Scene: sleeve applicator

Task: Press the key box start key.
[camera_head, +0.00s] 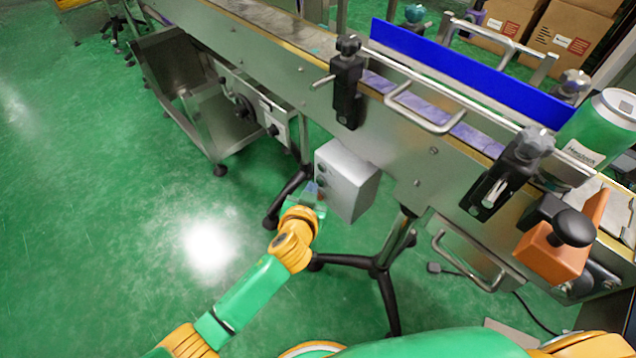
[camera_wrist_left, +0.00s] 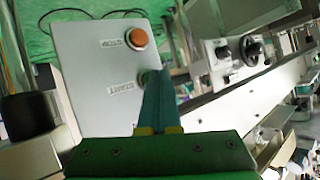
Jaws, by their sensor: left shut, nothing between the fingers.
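The key box (camera_head: 347,182) is a grey metal box mounted at the side of the conveyor. The left wrist view shows its face (camera_wrist_left: 88,70) with an orange button (camera_wrist_left: 137,37) and, beside it, a green start key (camera_wrist_left: 147,77) with a label turned upside down. My left gripper (camera_head: 319,193) is shut and empty, in front of the box face. In the wrist view its fingertips (camera_wrist_left: 159,77) overlap the right edge of the green key. I cannot tell whether they touch it. My right gripper is not in view.
The conveyor (camera_head: 410,130) runs above and behind the box, with clamp knobs and a blue guide rail (camera_head: 470,72). A black-footed stand (camera_head: 385,270) is below. A green can (camera_head: 603,130) stands at the right. Open green floor (camera_head: 110,220) lies to the left.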

